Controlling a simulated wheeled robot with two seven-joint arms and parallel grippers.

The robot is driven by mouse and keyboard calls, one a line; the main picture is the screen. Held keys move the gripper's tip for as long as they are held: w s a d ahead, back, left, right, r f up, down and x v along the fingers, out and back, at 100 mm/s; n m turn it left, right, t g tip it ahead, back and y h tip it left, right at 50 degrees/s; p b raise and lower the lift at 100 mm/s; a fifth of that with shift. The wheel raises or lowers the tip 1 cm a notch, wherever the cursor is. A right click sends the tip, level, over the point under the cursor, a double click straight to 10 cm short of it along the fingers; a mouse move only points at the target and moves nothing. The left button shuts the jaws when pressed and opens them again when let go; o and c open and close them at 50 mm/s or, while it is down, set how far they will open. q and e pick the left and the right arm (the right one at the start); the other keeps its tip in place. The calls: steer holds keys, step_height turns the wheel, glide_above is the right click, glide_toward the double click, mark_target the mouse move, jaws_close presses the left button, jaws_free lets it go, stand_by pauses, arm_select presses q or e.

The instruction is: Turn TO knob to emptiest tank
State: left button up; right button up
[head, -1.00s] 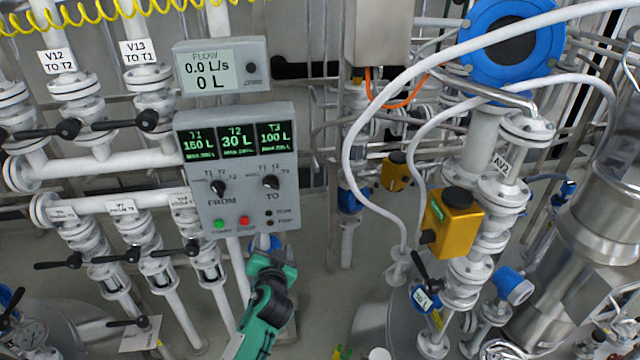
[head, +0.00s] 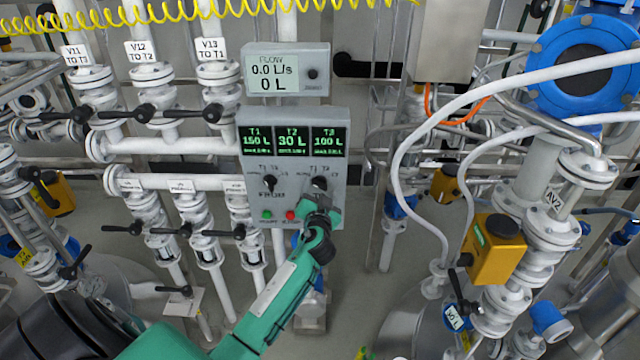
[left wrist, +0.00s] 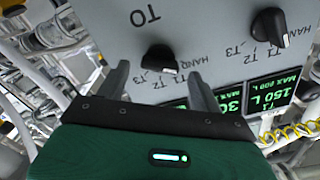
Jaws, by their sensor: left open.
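The grey control panel (head: 333,160) shows T1 150 L, T2 30 L and T3 100 L. The TO knob (head: 319,183) is black, on the panel's right side. In the left wrist view the panel is upside down, and the TO knob (left wrist: 157,60) has a white mark at its lower right; I cannot tell its exact setting. My left gripper (head: 318,205) is open just below and in front of the knob. In the left wrist view its fingers (left wrist: 160,77) stand either side of the knob, with no clear contact. My right gripper is not in view.
The FROM knob (head: 269,183) is beside the TO knob. Green (head: 267,215) and red (head: 290,215) buttons are below, close to the gripper. A flow meter (head: 287,70) reads 0.0 L/s above. Valves and pipes crowd the left; white hoses hang at right.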

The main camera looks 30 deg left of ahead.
mark_target(319, 185)
arm_select(q)
steer(key=shift+x, duration=1.05)
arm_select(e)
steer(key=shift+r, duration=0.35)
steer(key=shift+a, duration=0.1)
arm_select(q)
steer(key=shift+c, duration=0.9)
steer(key=c, duration=0.8)
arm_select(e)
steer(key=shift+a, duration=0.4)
